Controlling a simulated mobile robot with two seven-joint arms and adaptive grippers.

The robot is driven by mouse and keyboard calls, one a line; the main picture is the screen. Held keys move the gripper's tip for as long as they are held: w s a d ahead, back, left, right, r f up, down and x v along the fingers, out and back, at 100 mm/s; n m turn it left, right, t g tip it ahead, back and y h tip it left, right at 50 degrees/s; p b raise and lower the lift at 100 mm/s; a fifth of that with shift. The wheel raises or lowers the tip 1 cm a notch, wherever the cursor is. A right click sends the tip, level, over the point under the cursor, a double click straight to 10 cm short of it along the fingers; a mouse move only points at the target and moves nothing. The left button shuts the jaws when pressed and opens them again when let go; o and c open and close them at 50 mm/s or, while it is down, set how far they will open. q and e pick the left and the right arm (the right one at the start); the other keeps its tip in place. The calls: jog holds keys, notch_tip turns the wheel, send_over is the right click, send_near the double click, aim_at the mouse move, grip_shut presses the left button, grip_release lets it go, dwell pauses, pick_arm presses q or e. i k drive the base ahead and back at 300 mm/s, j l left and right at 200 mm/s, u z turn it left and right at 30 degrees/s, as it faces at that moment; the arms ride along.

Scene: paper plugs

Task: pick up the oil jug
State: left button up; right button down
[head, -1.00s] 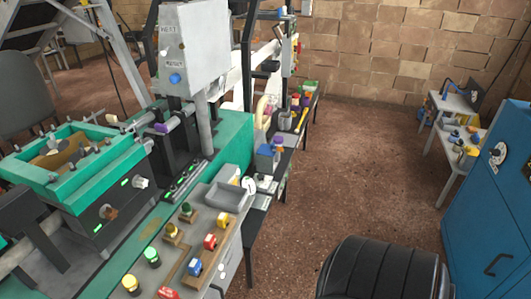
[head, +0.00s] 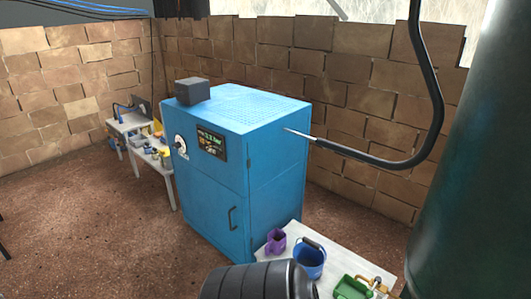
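A small purple jug with a handle (head: 276,241) stands on a white table (head: 338,259) at the lower right of the head view. It is upright, and I cannot tell for sure that it is the oil jug. A blue bucket (head: 309,259) stands close to its right. A green container (head: 353,287) is at the bottom edge of the view, partly cut off. Neither of my grippers is in view.
A tall blue cabinet (head: 216,199) with a dark box (head: 192,91) on top stands behind the white table. A black ribbed round object (head: 258,283) is in front. A large dark green cylinder (head: 475,170) fills the right. Brown floor (head: 90,225) is open at left.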

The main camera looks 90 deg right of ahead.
aim_at(277, 244)
jog(key=z, duration=2.4)
jog(key=u, duration=3.2)
jog(key=z, duration=3.7)
